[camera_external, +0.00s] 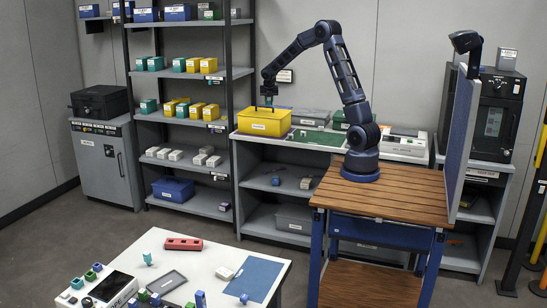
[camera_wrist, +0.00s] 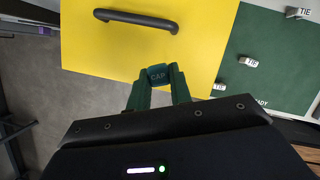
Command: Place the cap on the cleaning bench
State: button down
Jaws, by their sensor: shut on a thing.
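In the external view my gripper (camera_external: 268,101) hangs just above the yellow box (camera_external: 264,124), and the cap is too small to make out there. The yellow box (camera_wrist: 205,45) with its black handle lies below the fingers in the wrist view. I cannot tell from the labels which surface is the cleaning bench; a grey counter (camera_external: 290,144) carries the yellow box.
A green mat (camera_wrist: 270,60) with small tagged pieces lies right of the yellow box. A shelf rack (camera_external: 188,75) of teal and yellow boxes stands to the left. A white table (camera_external: 150,243) with several items is in front. A blue-grey partition (camera_external: 460,140) rises beside my wooden-topped base.

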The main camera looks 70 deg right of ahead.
jog(key=w+a+n, duration=0.1)
jog(key=w+a, duration=0.3)
jog(key=a, duration=0.6)
jog(key=w+a+f+n+t, duration=0.1)
jog(key=w+a, duration=0.3)
jog(key=a, duration=0.6)
jog(key=w+a+n, duration=0.2)
jog(key=w+a, duration=0.3)
jog(key=a, duration=0.5)
jog(key=s+a+f+n+y, duration=0.1)
jog(key=a+f+n+y, duration=0.15)
jog(key=a, duration=2.95)
jog(key=s+a+n+t, duration=0.1)
jog(key=s+a, duration=0.2)
jog(key=a, duration=0.5)
jog(key=s+a+n, duration=0.1)
jog(key=s+a, duration=0.2)
jog(key=a, duration=0.5)
jog(key=n+y, duration=0.2)
jog(key=n, duration=0.3)
send_over(224, 252)
jog(key=s, duration=0.1)
notch_tip(224, 252, down, 2)
jog(key=shift+t+h, duration=0.25)
jog(key=shift+t, duration=0.15)
jog(key=f, duration=2)
jog(key=shift+s+a+f, duration=0.1)
jog(key=shift+s+a, duration=0.05)
jog(key=shift+s, duration=0.1)
